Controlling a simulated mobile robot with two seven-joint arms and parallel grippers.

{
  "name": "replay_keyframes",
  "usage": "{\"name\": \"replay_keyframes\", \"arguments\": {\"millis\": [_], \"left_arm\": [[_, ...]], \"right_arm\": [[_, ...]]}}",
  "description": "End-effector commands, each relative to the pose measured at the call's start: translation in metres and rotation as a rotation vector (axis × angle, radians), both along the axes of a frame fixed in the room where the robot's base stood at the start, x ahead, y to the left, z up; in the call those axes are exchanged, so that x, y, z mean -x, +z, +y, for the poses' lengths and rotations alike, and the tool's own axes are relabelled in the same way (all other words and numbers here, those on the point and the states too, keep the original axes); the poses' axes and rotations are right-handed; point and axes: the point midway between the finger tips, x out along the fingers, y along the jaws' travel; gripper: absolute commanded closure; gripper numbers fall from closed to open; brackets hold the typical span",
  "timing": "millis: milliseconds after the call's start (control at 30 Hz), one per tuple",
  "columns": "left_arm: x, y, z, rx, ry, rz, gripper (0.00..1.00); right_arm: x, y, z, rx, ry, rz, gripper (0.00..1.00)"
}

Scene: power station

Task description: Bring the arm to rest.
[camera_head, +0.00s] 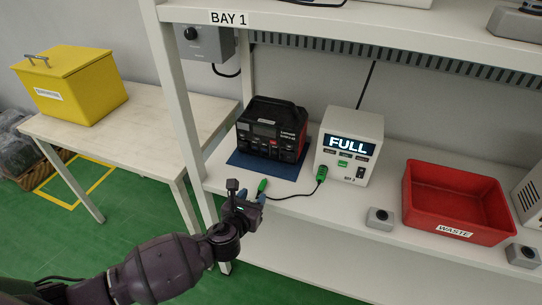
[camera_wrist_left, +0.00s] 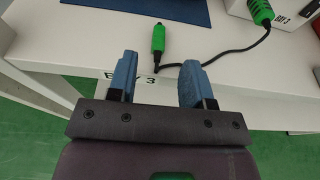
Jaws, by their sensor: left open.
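My left arm comes in from the left in the head view, and its gripper (camera_head: 248,195) is at the front edge of the shelf. In the left wrist view the gripper (camera_wrist_left: 158,80) is open, with its two blue fingers apart and nothing between them. A green plug (camera_wrist_left: 158,40) lies on the white shelf just beyond the fingertips, and a black cable runs from it. The plug also shows in the head view (camera_head: 262,185) beside the gripper. My right gripper is in neither view.
A black and red power unit (camera_head: 272,128) stands on a blue mat (camera_head: 245,164). Right of it are a white charger reading FULL (camera_head: 348,147) and a red WASTE bin (camera_head: 457,203). A shelf post (camera_head: 178,110) rises left of my gripper. A yellow box (camera_head: 70,85) sits on a side table (camera_head: 150,125).

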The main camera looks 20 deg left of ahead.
Motion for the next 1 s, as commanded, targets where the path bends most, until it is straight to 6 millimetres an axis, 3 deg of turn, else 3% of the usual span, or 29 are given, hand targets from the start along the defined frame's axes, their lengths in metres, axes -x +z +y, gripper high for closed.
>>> {"name": "replay_keyframes", "arguments": {"millis": [100, 300, 667, 833, 1000], "left_arm": [[0.022, 0.008, 0.001, -0.001, 0.001, -0.002, 0.54], [0.048, 0.013, 0.002, 0.0, 0.0, -0.001, 0.54], [0.058, 0.014, 0.002, 0.045, 0.01, 0.003, 0.54], [0.059, 0.011, -0.004, 0.297, 0.045, 0.034, 0.54], [0.056, 0.017, -0.012, 0.73, 0.115, 0.108, 0.54]], "right_arm": [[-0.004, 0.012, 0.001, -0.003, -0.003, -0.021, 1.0], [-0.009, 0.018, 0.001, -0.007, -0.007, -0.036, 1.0], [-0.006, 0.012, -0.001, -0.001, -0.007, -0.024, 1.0], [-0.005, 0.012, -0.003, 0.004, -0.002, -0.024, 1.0], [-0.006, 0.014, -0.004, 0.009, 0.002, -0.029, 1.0]]}}
